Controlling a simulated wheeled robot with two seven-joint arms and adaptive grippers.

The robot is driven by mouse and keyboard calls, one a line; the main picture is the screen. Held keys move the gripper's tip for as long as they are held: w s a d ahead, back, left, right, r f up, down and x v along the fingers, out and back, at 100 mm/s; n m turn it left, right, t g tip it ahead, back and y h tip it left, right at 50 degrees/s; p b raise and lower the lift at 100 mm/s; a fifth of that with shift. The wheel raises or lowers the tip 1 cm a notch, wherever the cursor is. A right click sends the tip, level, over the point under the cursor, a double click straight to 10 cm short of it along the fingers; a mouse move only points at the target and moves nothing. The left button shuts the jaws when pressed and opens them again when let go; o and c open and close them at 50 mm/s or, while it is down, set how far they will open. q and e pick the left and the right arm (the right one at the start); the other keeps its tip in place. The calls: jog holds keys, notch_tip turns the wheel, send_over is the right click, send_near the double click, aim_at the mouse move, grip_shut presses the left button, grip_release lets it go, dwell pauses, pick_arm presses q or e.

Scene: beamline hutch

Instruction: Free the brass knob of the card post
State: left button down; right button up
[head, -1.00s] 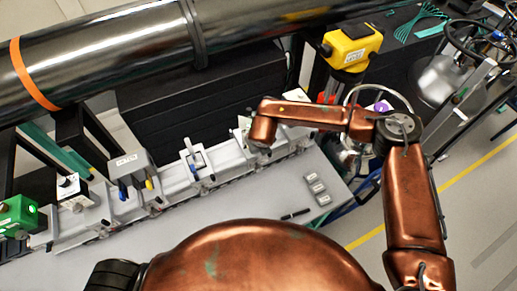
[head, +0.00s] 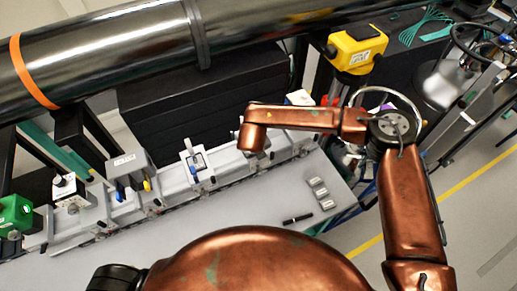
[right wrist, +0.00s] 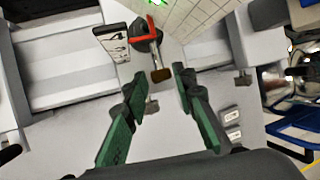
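In the right wrist view, the card post (right wrist: 144,31) has a dark round body with a red-orange arm, and a white card (right wrist: 115,42) with dark drawings hangs at its left. A brownish brass knob (right wrist: 161,75) sticks out from it toward me. My right gripper (right wrist: 157,88) is open, with its green-padded fingers either side of the knob's line; I cannot tell whether the knob is within their reach. No contact shows. In the head view, my copper right arm hides this gripper and the post. My left gripper is not in view.
A grey rail bench (head: 235,215) carries a grey box (head: 127,166), a green box (head: 15,213) and other mounts. A thick black pipe (head: 110,58) crosses behind; a yellow device (head: 357,48) stands at right.

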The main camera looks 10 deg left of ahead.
jog(key=shift+d, duration=0.1)
jog(key=v, duration=1.2)
jog(key=shift+s+a+f, duration=0.1)
jog(key=shift+a, duration=0.1)
